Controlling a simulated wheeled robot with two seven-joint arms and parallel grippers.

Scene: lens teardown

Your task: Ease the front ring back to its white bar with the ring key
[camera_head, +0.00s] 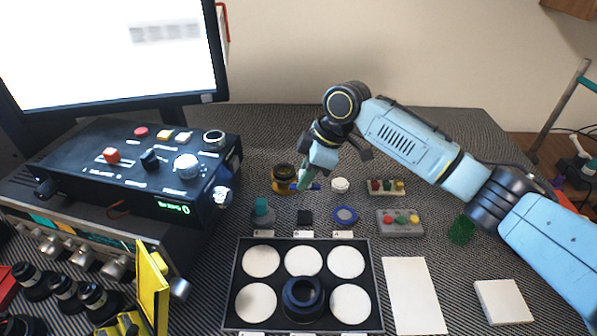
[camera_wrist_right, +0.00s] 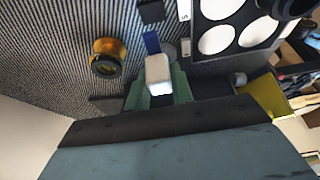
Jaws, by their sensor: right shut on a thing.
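My right gripper (camera_head: 303,182) reaches down from the right at the back of the mat and is shut on a small tool, seemingly the ring key. In the right wrist view, its green fingers hold the tool's pale block (camera_wrist_right: 158,69), and a blue part (camera_wrist_right: 152,42) extends beyond it. The blue part (camera_head: 312,187) also shows beside the fingertips in the head view. A lens with a black top and amber body (camera_head: 280,183) stands just left of the fingers. In the wrist view the lens (camera_wrist_right: 107,58) is apart from the tool. Its white bar cannot be made out.
A black tray (camera_head: 232,290) with white round pads holds a dark lens (camera_head: 303,297). Nearby are a teal piece (camera_head: 262,211), a blue ring (camera_head: 345,214), a white round piece (camera_head: 340,184) and button blocks (camera_head: 400,222). A control box (camera_head: 130,165) stands left.

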